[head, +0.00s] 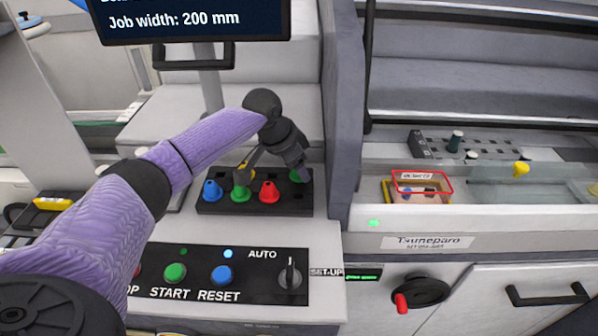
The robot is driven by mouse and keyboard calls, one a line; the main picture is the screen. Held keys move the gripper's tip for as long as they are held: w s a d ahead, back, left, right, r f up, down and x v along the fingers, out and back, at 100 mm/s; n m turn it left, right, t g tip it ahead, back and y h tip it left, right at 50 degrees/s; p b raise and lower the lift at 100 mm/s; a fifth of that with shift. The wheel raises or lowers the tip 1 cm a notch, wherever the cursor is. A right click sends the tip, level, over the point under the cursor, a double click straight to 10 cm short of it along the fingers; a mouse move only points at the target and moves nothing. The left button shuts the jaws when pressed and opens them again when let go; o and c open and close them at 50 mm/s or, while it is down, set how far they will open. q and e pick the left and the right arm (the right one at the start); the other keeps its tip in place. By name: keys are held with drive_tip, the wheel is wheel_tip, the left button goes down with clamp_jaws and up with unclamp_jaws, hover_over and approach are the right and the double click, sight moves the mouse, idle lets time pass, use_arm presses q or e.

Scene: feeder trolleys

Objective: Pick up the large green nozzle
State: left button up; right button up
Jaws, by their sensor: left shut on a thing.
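A dark nozzle rack (224,208) stands on the machine ledge. At its right end a green nozzle (295,175), which I take as the large one, shows partly behind my left gripper (302,174). My left gripper reaches down there and is shut on it; the fingers hide much of the contact. Another green nozzle (240,194) sits in the front row between a blue nozzle (212,191) and a red nozzle (269,192). A grey part reaches down close above this second green nozzle. My right gripper is not in view.
A yellow nozzle (245,169) shows behind the front row. A control panel (205,288) with buttons lies in front, and a screen (190,18) hangs above. A grey wall (343,130) rises right of the rack. A red-rimmed tray (450,184) is farther right.

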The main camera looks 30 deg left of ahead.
use_arm(q)
clamp_jaws()
wheel_tip(320, 180, up, 9)
drive_tip(key=p, duration=0.3)
drive_tip(key=shift+r, duration=0.55)
drive_tip(key=shift+d+f, duration=0.1)
